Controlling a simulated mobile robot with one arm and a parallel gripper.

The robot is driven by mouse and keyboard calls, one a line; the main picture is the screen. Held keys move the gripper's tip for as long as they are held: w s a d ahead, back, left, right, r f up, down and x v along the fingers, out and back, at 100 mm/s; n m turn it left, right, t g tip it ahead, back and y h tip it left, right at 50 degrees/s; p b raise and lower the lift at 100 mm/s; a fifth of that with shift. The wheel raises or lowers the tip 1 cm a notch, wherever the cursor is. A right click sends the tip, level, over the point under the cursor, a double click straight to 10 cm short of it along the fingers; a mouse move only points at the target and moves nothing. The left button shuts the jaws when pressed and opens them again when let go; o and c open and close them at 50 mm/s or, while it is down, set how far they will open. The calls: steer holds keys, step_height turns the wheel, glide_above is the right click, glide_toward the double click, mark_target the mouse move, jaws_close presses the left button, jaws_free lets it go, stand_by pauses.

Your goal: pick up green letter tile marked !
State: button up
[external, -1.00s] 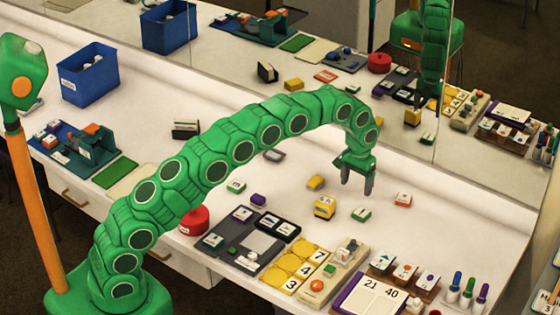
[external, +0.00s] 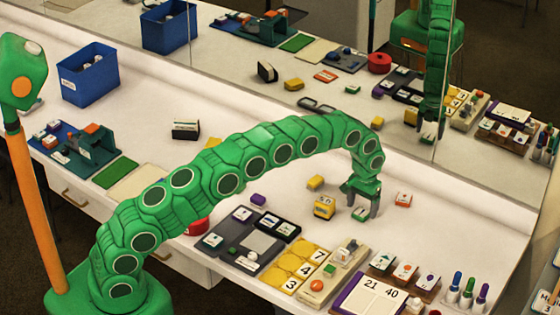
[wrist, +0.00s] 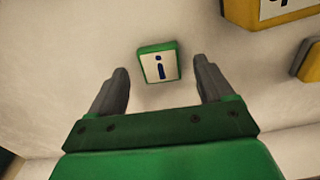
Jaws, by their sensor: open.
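The green tile (wrist: 158,63) has a white face with a dark blue dot-and-stroke mark, which reads like an "i" or an upside-down "!" in the wrist view. It lies flat on the white table, and shows in the external view (external: 359,215) just below the fingers. My gripper (external: 363,203) is open and points down, close above the tile. In the wrist view my two fingers (wrist: 160,78) stand apart, one to each side of the tile and a little nearer the camera, with nothing between them held.
A yellow numbered block (external: 324,208) and a smaller yellow block (external: 315,182) stand left of the gripper. A white tile with red-orange sides (external: 403,199) lies to the right. A mirror wall (external: 480,150) runs behind.

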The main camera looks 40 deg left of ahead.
steer(key=shift+f, duration=0.85)
steer(key=shift+c, duration=0.5)
steer(key=c, duration=1)
steer(key=shift+r, duration=0.15)
